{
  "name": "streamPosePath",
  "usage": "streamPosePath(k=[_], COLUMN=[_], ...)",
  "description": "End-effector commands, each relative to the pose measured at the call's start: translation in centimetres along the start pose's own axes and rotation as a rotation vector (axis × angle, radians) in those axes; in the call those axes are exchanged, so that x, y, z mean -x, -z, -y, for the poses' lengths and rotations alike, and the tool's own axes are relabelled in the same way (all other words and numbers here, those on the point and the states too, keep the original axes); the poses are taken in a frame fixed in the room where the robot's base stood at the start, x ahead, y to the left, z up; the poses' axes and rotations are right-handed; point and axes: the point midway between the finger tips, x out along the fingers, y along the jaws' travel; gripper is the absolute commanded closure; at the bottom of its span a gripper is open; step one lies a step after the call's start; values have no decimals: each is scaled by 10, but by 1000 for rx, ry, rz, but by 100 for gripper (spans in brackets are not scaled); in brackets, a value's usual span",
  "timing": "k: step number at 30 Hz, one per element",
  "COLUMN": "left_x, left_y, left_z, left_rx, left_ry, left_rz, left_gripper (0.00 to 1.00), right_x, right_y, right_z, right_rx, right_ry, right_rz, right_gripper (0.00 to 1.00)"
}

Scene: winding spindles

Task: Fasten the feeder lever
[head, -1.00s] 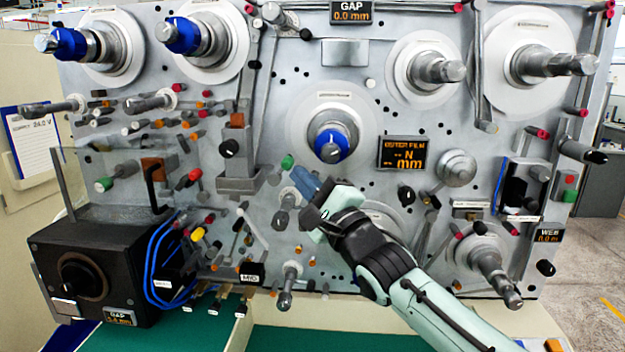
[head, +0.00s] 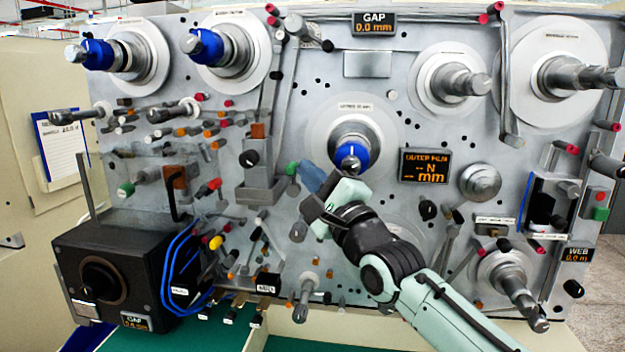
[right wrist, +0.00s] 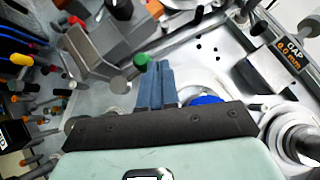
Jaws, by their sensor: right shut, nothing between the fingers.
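A lever with a green knob (head: 292,168) stands out from the panel, just right of a grey block-like bracket (head: 262,190). I take it for the feeder lever. My right gripper (head: 308,176) is shut and empty, its blue-grey fingers just right of the green knob. In the right wrist view the closed fingers (right wrist: 155,87) reach up beside the green knob (right wrist: 141,62), which lies at their left. They look very close, but I cannot tell whether they touch. The lever's lower part is hard to make out. My left gripper is out of view.
A blue-capped spindle (head: 352,157) sits right of my gripper. Several pegs and rollers project from the grey panel all around. A black box (head: 110,275) with blue cables (head: 175,262) stands at the lower left.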

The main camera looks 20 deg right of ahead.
Motion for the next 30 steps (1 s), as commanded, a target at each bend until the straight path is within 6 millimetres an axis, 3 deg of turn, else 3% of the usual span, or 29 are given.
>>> streamPosePath(k=[22,26,30], left_x=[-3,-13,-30], left_y=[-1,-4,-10], left_z=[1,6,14], left_rx=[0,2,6], left_ry=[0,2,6], left_rz=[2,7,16], left_gripper=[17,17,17], right_x=[2,16,46], right_y=[-1,0,0], right_z=[1,0,-2], right_rx=[0,1,0], right_ry=[0,0,1], right_rz=[0,0,1], right_gripper=[100,100,100])
